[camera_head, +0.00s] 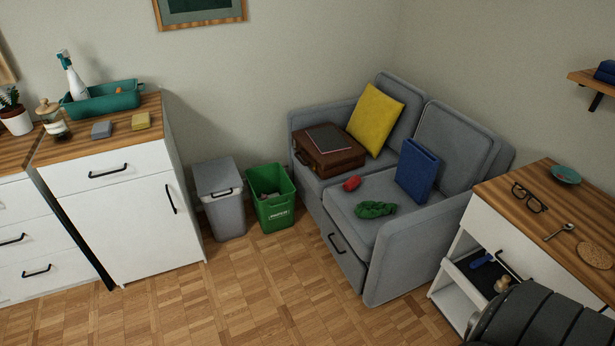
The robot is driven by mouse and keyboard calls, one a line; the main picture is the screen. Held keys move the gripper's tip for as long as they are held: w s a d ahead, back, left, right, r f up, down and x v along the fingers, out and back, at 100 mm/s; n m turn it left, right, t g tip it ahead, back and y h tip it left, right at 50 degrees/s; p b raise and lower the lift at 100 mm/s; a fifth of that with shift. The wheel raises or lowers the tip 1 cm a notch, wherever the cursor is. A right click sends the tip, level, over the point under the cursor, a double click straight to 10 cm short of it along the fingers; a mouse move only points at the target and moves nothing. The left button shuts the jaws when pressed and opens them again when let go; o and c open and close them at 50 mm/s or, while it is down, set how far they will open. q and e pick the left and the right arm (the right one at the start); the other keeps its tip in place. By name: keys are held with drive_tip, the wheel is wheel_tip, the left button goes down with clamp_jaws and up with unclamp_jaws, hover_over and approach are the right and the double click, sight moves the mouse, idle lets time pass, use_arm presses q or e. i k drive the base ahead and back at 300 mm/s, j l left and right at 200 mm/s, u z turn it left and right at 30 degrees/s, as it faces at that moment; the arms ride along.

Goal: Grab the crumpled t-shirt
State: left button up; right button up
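A crumpled green cloth (376,209), which looks like the t-shirt, lies on the front right seat cushion of the grey sofa (390,285). It is bunched in a low, uneven heap near the cushion's front edge. A small red item (351,183) lies just behind it to the left, apart from it; I cannot tell what it is. Neither of my grippers is in view.
A brown case (328,158), yellow pillow (376,118) and blue book (416,170) are on the sofa. A grey bin (220,205) and green bin (271,205) stand left. What looks like a dark chair back (550,318) fills the bottom right. The front floor is clear.

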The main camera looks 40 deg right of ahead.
sight(369, 209)
drive_tip(key=i+j+z, duration=0.1)
drive_tip(key=i+z, duration=0.2)
drive_tip(key=i, duration=0.2)
drive_tip(key=i+j+z, duration=0.3)
drive_tip(key=i, duration=0.25)
drive_tip(key=i+j+z, duration=0.35)
drive_tip(key=i+l, duration=0.1)
drive_tip(key=i, duration=0.05)
